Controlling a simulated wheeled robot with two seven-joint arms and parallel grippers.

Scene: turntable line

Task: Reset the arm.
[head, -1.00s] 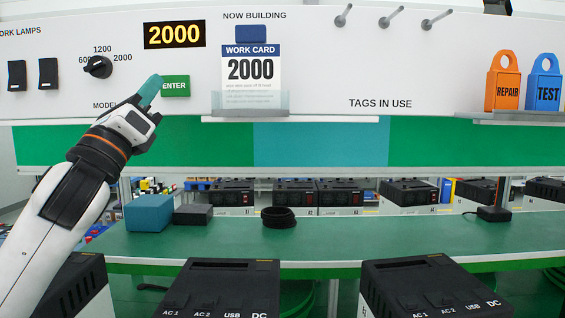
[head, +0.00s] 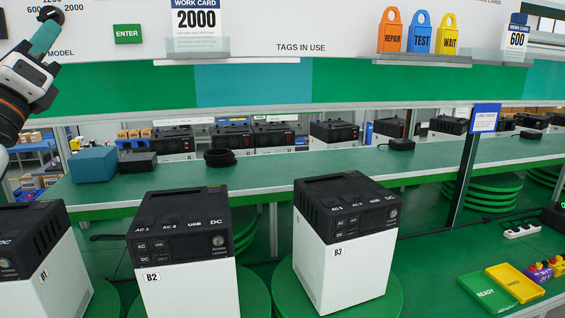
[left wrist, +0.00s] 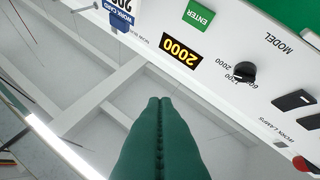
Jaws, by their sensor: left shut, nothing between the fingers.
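My left gripper (head: 53,23) is at the upper left of the head view, its teal fingers shut and empty, pointing up at the control panel. The black model knob (head: 50,14) shows just beyond the fingertips in that view. In the left wrist view the shut fingers (left wrist: 160,102) have nothing between them, and the knob (left wrist: 243,73) stands apart from them to the right. The green ENTER button (head: 128,34) is to the right of the gripper; it also shows in the left wrist view (left wrist: 197,16). My right gripper is not in view.
Power units B2 (head: 180,235) and B3 (head: 345,235) stand on green turntables in front. A teal box (head: 93,164) and a black ring (head: 220,158) sit on the green bench.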

